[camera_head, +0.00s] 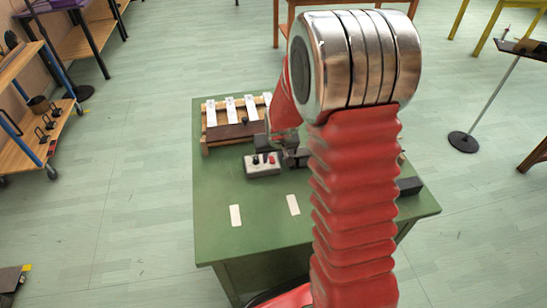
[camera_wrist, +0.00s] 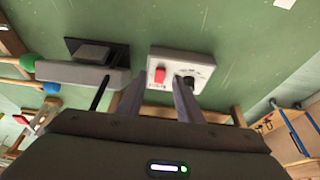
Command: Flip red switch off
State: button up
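A small pale switch box (camera_head: 263,170) stands on the green table. It carries a red switch (camera_head: 272,158) and a black knob (camera_head: 256,159). In the wrist view, the box (camera_wrist: 183,63) has the red switch (camera_wrist: 160,76) on the left and the black knob (camera_wrist: 188,82) on the right. My gripper (camera_wrist: 159,82) has its two fingers apart, and the red switch shows between them. It looks empty. Whether the fingers touch the box, and which way the switch is set, I cannot tell. In the head view my arm covers much of the gripper.
A wooden frame with white bars (camera_head: 252,109) stands behind the switch box on the green table (camera_head: 260,220). Two white strips (camera_head: 235,215) lie in front. A dark block (camera_head: 410,186) sits at the table's right. In the wrist view, a grey block (camera_wrist: 82,74) is left of my fingers.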

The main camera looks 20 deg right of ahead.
jog(key=shift+x, duration=0.8)
jog(key=shift+c, duration=0.5)
grip_shut()
